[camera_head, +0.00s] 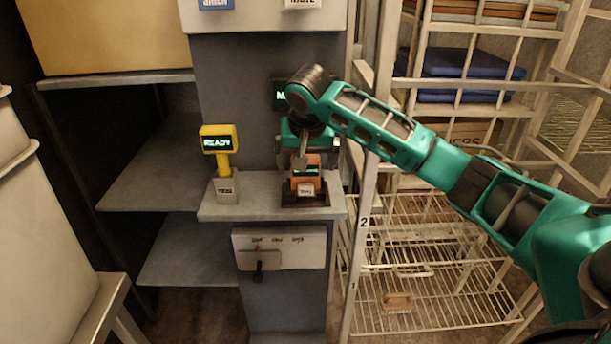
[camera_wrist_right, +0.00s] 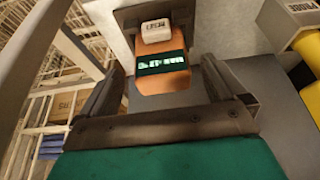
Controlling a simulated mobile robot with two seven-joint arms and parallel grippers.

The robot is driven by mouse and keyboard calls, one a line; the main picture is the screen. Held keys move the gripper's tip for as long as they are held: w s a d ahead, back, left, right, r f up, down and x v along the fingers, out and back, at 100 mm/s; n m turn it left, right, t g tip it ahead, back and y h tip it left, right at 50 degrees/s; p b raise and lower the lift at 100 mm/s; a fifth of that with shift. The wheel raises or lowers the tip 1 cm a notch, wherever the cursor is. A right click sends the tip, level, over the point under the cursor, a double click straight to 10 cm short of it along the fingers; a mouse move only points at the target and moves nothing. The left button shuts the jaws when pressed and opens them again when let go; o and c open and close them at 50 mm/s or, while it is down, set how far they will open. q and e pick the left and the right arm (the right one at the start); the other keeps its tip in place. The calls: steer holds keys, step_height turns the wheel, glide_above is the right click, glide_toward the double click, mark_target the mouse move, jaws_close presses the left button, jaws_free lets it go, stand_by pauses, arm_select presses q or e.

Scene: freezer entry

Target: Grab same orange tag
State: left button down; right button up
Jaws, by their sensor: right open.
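The orange tag (camera_head: 312,161) stands in a dark holder (camera_head: 290,203) on the grey shelf of the column. My right gripper (camera_head: 304,160) is over the tag. In the right wrist view its two fingers (camera_wrist_right: 163,80) stand apart, one on each side of the tag, with gaps visible between them and it. My left gripper is not in view.
A yellow stand with a "READY" display (camera_head: 220,139) is left of the tag on the same shelf (camera_head: 255,202). A panel with a dark lever (camera_head: 280,248) is below. Wire racks (camera_head: 430,255) fill the right, grey shelves (camera_head: 160,180) the left.

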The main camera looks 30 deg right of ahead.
mark_target(306, 172)
steer(key=x, duration=0.5)
steer(key=shift+w+r, duration=0.1)
steer(key=shift+r, duration=0.05)
steer(key=c, duration=1.2)
